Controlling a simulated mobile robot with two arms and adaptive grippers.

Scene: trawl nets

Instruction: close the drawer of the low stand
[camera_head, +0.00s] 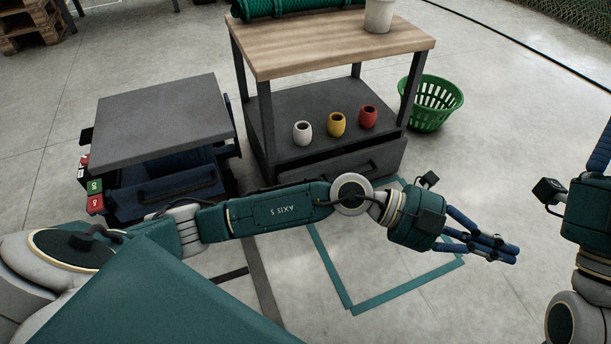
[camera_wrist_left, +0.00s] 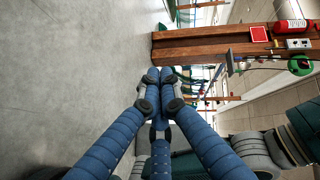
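A stand with a wooden top (camera_head: 330,42) and a dark lower shelf (camera_head: 320,108) is at the top centre of the head view. A dark drawer (camera_head: 345,166) with a bar handle sits under its shelf. The drawer front seems to stand a little forward of the shelf edge; my left arm hides its lower part. My left gripper (camera_head: 492,246) is right of and nearer than the drawer, apart from it. Its blue fingers are drawn together with nothing between them, also in the left wrist view (camera_wrist_left: 160,82). My right gripper (camera_head: 602,150) is cut by the right edge.
White (camera_head: 302,134), yellow (camera_head: 337,125) and red (camera_head: 369,117) cups stand on the shelf. A grey-topped cart (camera_head: 160,118) with a blue drawer (camera_head: 170,190) stands left. A green basket (camera_head: 432,105) is right of the stand. Teal tape (camera_head: 400,292) marks clear floor.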

